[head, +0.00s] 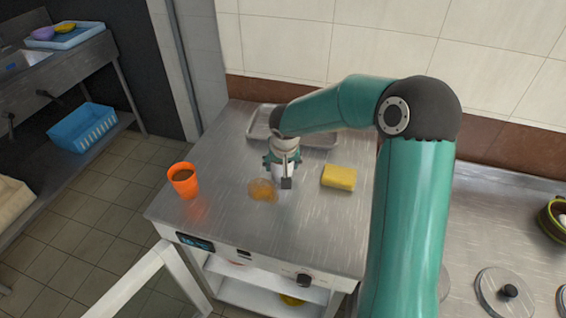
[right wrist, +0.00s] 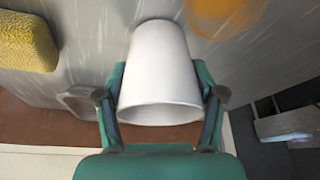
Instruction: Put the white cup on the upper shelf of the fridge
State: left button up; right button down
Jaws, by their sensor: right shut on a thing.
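My right gripper (head: 284,173) is shut on the white cup (head: 278,183), low over the steel counter; the arm and gripper hide most of the cup in the head view. In the right wrist view the white cup (right wrist: 158,68) sits between the teal fingers, one on each side. I cannot tell whether the cup touches the counter. Under the counter is the fridge, with a display (head: 195,242) on its front edge. Its white inside shows, with a shelf (head: 262,290) partly in view. A white open door frame (head: 135,281) stands at its left. My left gripper is not in view.
An orange cup (head: 184,181) stands left on the counter. A brownish spill (head: 262,190) and a yellow sponge (head: 339,177) lie near the gripper. A steel tray (head: 318,141) lies behind it. A pot lid (head: 499,293) is at the right. The counter's front left is clear.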

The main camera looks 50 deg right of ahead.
jog(key=shift+c, duration=0.7)
grip_release()
